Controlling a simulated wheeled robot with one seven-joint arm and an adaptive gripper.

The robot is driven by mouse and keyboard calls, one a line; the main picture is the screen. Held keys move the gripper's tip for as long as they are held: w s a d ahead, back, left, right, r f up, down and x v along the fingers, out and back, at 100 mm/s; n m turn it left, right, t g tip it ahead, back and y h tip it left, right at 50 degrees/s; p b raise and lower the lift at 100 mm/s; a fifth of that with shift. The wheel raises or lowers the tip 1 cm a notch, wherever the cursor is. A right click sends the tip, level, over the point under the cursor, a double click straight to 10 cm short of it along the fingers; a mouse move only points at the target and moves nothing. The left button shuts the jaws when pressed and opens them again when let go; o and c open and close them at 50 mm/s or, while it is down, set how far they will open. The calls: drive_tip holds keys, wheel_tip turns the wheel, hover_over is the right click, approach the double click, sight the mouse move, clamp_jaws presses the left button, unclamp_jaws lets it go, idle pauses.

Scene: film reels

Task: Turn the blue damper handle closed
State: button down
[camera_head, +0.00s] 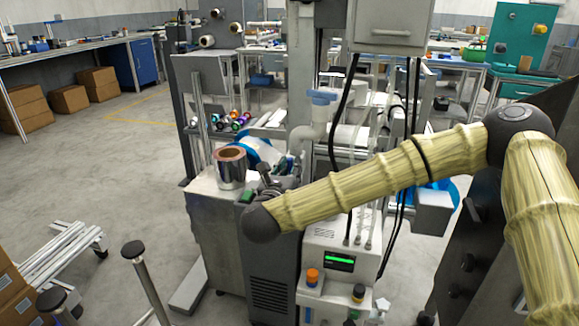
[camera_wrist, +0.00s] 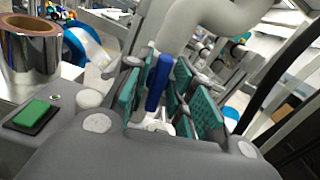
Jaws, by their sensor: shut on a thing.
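The blue damper handle (camera_wrist: 158,82) stands nearly upright in the wrist view, tilted slightly, with a pale metal piece at its lower end. My gripper (camera_wrist: 166,85) is shut on it, with teal pads on both sides. The exact contact between pads and handle is hard to make out. In the head view my gripper (camera_head: 277,166) is small, beyond the dark wrist end of my arm, beside the white pipe (camera_head: 310,132). I cannot make out the held handle there.
A silver film roll (camera_head: 230,168) stands on the grey cabinet left of my gripper, near a green button (camera_wrist: 32,113). The white pipe curves close above the gripper in the wrist view. A light-blue fitting (camera_head: 322,96) tops the pipe. Open floor (camera_head: 120,190) lies left.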

drive_tip(key=n+p, duration=0.3)
drive_tip(key=n, duration=0.1)
drive_tip(key=shift+a+r, duration=0.1)
drive_tip(key=shift+a, duration=0.1)
drive_tip(key=shift+a+f+n+p, duration=0.1)
drive_tip(key=shift+f+n+p, duration=0.1)
drive_tip(key=shift+n+p, duration=1.45)
drive_tip(key=shift+a+f+n+p, duration=0.2)
drive_tip(key=shift+n+p, duration=0.7)
drive_tip(key=shift+n, duration=1.5)
drive_tip(key=shift+d+f+n+p, duration=0.1)
drive_tip(key=shift+f+n+p, duration=0.15)
drive_tip(key=shift+n+p, duration=1.4)
drive_tip(key=shift+n+b, duration=0.35)
drive_tip(key=shift+n, duration=0.15)
drive_tip(key=c, duration=1.5)
unclamp_jaws()
drive_tip(key=shift+w, duration=0.1)
drive_tip(key=shift+o, duration=0.2)
drive_tip(key=v, duration=1.2)
